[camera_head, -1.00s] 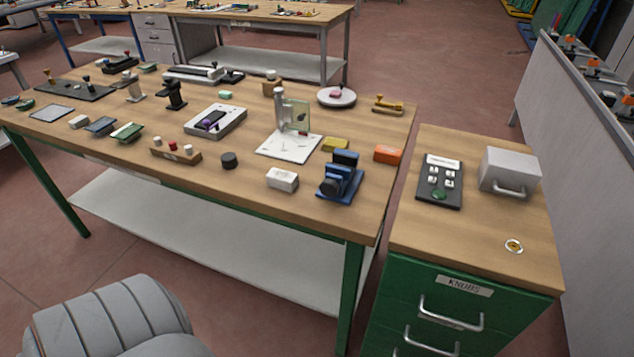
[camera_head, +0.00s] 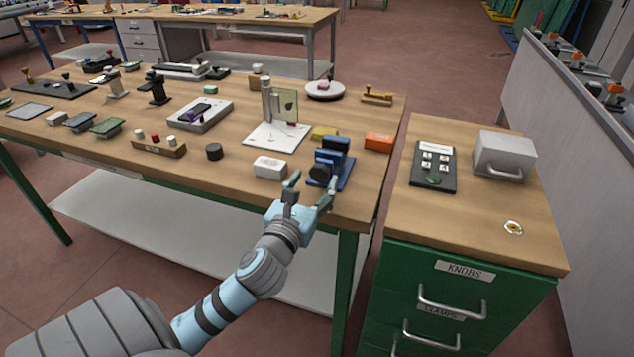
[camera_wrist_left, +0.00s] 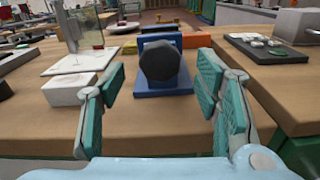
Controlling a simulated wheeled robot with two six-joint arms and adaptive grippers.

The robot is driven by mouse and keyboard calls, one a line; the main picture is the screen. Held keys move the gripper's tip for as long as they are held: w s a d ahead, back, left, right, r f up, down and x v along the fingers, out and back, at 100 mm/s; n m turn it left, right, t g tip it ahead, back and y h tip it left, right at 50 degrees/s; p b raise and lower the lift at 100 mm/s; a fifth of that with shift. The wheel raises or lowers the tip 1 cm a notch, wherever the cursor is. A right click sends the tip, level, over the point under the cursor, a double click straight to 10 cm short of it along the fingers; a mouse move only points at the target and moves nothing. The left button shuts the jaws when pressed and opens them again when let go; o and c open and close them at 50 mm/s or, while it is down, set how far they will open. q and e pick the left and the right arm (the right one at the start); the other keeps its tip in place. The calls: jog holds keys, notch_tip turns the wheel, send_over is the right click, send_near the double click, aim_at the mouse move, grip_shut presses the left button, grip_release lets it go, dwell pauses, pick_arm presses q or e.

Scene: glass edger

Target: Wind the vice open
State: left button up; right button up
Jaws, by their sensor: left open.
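The blue vice (camera_head: 333,160) stands near the front right of the wooden bench, with a dark round knob (camera_head: 319,173) on its near side. In the left wrist view the vice (camera_wrist_left: 160,41) is straight ahead, and its dark faceted knob (camera_wrist_left: 160,63) hides much of the body and the jaw gap. My left gripper (camera_head: 312,183) is open in front of the vice at the bench's front edge. In the left wrist view its fingers (camera_wrist_left: 157,95) stand on either side of the knob's line, with nothing between them. My right gripper is not in view.
A white block (camera_head: 269,168) lies just left of the vice. A yellow block (camera_head: 324,133) and an orange block (camera_head: 379,142) lie behind it. A white plate with a post and glass pane (camera_head: 275,136) stands behind left. A green drawer cabinet (camera_head: 470,263) stands to the right.

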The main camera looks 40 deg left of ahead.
aim_at(321, 170)
pick_arm(q)
jog(key=shift+x, duration=1.35)
jog(key=shift+s, duration=0.1)
jog(key=c, duration=1.1)
jog(key=shift+c, duration=0.2)
